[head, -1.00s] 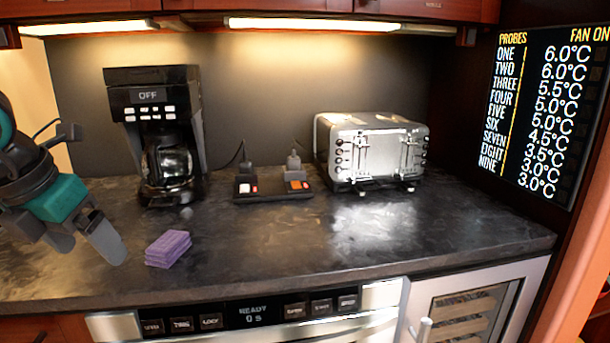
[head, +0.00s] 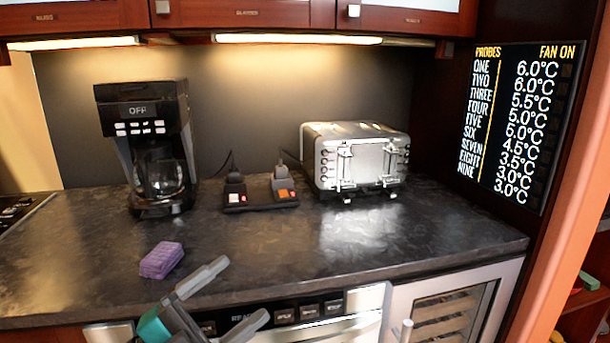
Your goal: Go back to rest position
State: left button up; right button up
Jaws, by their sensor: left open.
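My left gripper (head: 240,290) is at the bottom of the head view, in front of the counter's front edge and the control panel of the appliance below. Its two grey fingers are spread apart with nothing between them. A teal part shows at its base, and the rest of the arm is cut off by the picture's lower edge. My right gripper is out of view. The purple sponge-like block (head: 161,260) lies on the counter, up and left of the fingers and apart from them.
The dark counter (head: 290,250) holds a coffee maker (head: 150,150), a small black switch box (head: 260,197) and a silver toaster (head: 355,160). The drawer appliance panel (head: 310,312) and a glass-fronted cooler (head: 450,315) are below. The counter's middle is clear.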

pick_arm(q)
jog(key=s+a+f+n+t+y+p, duration=0.1)
jog(key=a+f+n+t+y, duration=0.15)
jog(key=f+n+y, duration=0.5)
jog(key=s+a+f+n+t+y, duration=0.1)
jog(key=a+f+n+t+y, duration=0.1)
jog(key=a+f+n+y, duration=0.5)
jog(key=s+d+f+n+g+y, duration=0.1)
jog(key=s+f+n+g, duration=0.2)
jog(key=s+f, duration=0.2)
jog(key=s+f+n+g+y, duration=0.1)
jog(key=s+f+n+g, duration=0.2)
jog(key=f, duration=0.7)
jog(key=shift+s+d+n+p, duration=0.4)
jog(key=shift+s+n, duration=0.05)
jog(key=shift+s, duration=0.7)
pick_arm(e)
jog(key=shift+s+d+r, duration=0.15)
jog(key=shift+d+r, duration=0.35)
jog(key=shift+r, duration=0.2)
